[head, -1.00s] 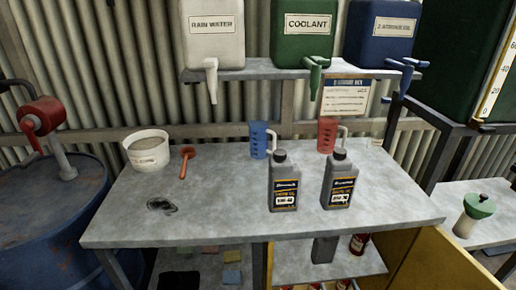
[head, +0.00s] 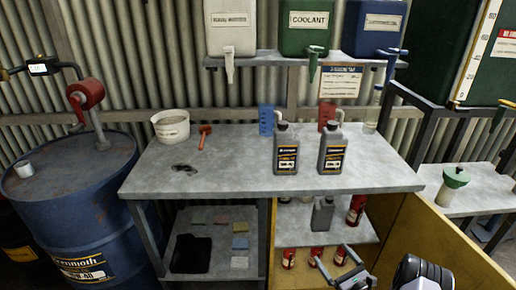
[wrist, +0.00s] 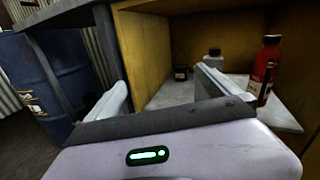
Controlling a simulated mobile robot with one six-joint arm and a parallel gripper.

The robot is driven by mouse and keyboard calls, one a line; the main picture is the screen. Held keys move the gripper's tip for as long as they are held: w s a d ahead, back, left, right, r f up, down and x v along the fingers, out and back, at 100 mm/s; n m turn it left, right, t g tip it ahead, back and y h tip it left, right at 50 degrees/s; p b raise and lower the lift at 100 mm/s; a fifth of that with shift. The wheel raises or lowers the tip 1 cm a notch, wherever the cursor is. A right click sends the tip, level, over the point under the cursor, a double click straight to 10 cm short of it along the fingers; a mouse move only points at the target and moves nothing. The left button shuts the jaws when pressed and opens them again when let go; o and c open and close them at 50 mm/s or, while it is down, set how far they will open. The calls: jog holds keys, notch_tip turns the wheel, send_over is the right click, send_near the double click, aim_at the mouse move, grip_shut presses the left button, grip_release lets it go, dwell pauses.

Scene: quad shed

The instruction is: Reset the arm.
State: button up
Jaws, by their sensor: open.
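My gripper (head: 337,268) is at the bottom right of the head view, in front of the open yellow cabinet under the bench. Its two fingers are apart with nothing between them. In the wrist view my gripper (wrist: 160,98) faces the cabinet opening, with the left finger near the cabinet's left edge and the right finger in front of the shelf. A grey bottle (wrist: 214,59) and a red bottle (wrist: 265,70) stand on the shelf beyond the right finger, apart from it as far as I can tell.
Two grey oil bottles (head: 286,150) (head: 331,150), a white tub (head: 172,126) and a red tool (head: 204,136) are on the bench (head: 240,180). A blue drum (head: 75,200) stands left. The open yellow cabinet door (head: 440,245) is at right. Dispensers hang above the bench.

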jog(key=a+r+n+g+y, duration=0.4)
jog(key=a+r, duration=0.3)
jog(key=r, duration=0.4)
jog(key=a+r+n+g+y, duration=0.2)
jog(key=a+r+n+g, duration=0.2)
jog(key=a+r+n, duration=0.45)
jog(key=s+a+r+n+g+h, duration=0.2)
jog(key=s+a+r+n+g, duration=0.3)
jog(key=s+r, duration=0.65)
jog(key=s+d+r+n+t+h, duration=0.1)
jog(key=s+r+n+h, duration=0.2)
jog(key=s, duration=0.8)
jog(key=s+d+r+n+t+h, duration=0.1)
jog(key=s+r+n+h, duration=0.3)
jog(key=s, duration=0.7)
jog(key=shift+s+d+r+n+h, duration=0.2)
jog(key=shift+d+n+h, duration=0.45)
jog(key=shift+h, duration=0.45)
